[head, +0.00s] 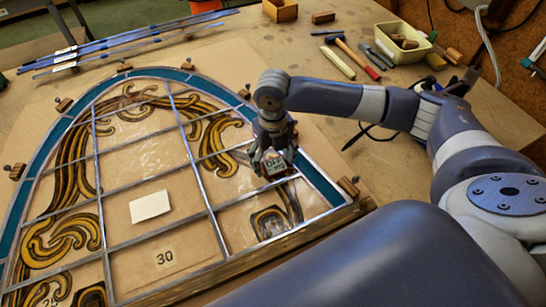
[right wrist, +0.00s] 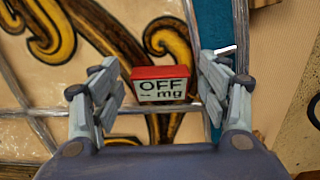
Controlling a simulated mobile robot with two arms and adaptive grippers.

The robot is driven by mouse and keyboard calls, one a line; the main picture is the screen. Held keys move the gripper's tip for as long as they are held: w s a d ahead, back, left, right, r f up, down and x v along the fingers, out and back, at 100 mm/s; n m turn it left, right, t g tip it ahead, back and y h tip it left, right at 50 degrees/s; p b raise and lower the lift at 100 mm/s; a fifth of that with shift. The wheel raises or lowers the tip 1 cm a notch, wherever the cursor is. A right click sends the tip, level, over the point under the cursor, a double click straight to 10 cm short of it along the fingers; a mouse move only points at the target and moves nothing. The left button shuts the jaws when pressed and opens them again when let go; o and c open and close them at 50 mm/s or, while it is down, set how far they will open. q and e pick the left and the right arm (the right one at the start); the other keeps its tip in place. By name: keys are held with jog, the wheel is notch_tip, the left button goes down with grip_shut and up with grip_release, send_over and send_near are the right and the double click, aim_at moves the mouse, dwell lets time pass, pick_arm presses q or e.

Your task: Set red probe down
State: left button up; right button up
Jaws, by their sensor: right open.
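The red probe (head: 276,168) is a small block with a red top and a white face. In the right wrist view the probe (right wrist: 160,84) reads "OFF" and "-- mg". It is at the right part of the leaded panel (head: 188,135), over the painted scrollwork. My right gripper (head: 270,157) is open above the panel, with its fingers on either side of the probe. Narrow gaps show between fingers and probe in the wrist view. Whether the probe's underside touches the panel is hidden. My left gripper is not in view.
Small wooden blocks (head: 348,186) line the panel's edge. A white card (head: 150,206) lies on the panel. Lead strips (head: 120,42) lie at the back left. The bench right of the panel is partly clear.

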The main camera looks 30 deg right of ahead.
aim_at(273, 161)
jog(key=shift+r, duration=0.15)
notch_tip(273, 161, up, 12)
jog(key=b, duration=0.2)
dwell(0.6)
